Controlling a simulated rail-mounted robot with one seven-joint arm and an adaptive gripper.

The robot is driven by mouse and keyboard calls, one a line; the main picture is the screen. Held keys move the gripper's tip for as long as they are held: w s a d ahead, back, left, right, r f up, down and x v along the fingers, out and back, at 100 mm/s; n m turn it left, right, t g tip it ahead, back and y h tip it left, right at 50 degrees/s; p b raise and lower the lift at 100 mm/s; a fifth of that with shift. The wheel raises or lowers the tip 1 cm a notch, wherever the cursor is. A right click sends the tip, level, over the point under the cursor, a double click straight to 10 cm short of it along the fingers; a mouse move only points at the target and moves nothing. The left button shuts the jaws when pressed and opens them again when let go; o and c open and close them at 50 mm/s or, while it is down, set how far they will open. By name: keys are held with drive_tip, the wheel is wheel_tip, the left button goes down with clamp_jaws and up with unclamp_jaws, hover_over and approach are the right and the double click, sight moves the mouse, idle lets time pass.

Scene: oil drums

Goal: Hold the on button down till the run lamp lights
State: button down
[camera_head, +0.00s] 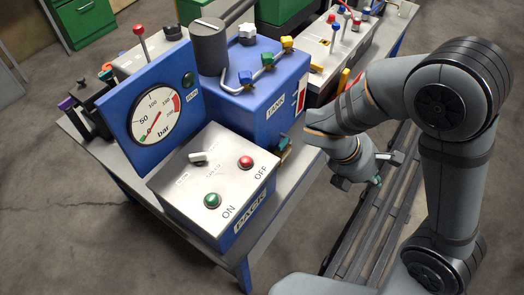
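The green ON button (212,200) sits on the sloping metal top of the blue PACK box (237,237), near its front left. The run lamp (188,80) is a dark green dome marked RUN on the blue gauge panel; it looks unlit. My gripper (360,182) hangs to the right of the box, past the table edge and well apart from the button. Its dark finger parts look spread, with nothing seen between them; they are small in view.
A red OFF button (246,162) and a selector knob (199,158) share the box top. The gauge (154,115) needle points low on its scale. The blue TANK block (262,95) with valves stands behind. A second control box (335,50) is further back.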

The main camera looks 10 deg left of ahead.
drive_tip(key=w+r+n+t+h+p, duration=0.1)
drive_tip(key=w+r+p, duration=0.3)
drive_tip(key=r+p, duration=0.4)
wheel_tip(320, 180, up, 6)
drive_tip(key=shift+n+h+p, duration=0.3)
drive_tip(key=shift+n, duration=0.4)
